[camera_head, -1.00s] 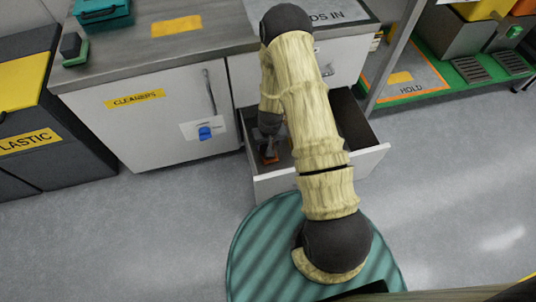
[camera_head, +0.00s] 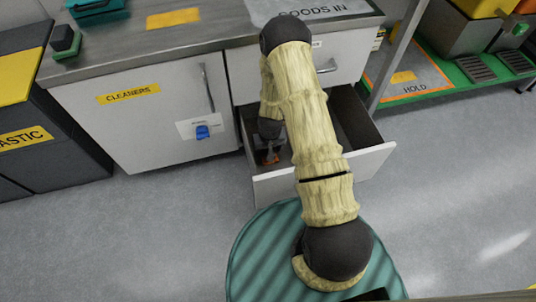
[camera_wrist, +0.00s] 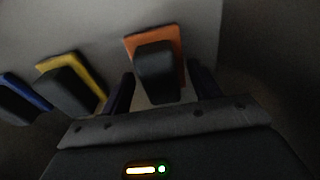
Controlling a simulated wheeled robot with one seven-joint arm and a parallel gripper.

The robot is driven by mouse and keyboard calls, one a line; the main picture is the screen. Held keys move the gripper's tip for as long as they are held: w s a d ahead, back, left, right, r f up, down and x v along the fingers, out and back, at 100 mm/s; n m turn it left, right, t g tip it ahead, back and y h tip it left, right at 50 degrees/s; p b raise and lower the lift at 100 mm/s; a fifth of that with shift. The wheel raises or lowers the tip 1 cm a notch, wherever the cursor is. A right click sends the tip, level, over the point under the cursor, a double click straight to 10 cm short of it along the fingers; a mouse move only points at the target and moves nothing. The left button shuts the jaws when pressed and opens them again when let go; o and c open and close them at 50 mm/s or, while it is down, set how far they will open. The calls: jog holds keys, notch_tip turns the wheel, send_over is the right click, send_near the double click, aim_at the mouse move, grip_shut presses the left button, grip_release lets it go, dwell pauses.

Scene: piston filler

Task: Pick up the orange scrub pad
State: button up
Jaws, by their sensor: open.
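The orange scrub pad (camera_wrist: 176,45) has a dark grip block on top and lies in the open drawer (camera_head: 350,163). In the wrist view its dark block reaches back between the two fingers of my gripper (camera_wrist: 162,84). The fingers are apart, one on each side of the block, with a visible gap at each side. I cannot tell how far above the drawer floor the fingertips are. In the head view my gripper (camera_head: 271,154) is down inside the drawer, and my arm hides much of the drawer.
A yellow pad (camera_wrist: 72,80) and a blue pad (camera_wrist: 25,100), both with dark blocks, lie to the left of the orange one. Drawer walls surround my gripper. The cleaners cupboard (camera_head: 140,125) is shut, left of the drawer. The counter (camera_head: 225,35) is above.

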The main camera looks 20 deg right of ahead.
dwell(0.5)
jog(key=c, duration=0.7)
jog(key=shift+o, duration=0.2)
jog(key=shift+r, duration=0.1)
notch_tip(320, 180, up, 10)
jog(key=p, duration=0.6)
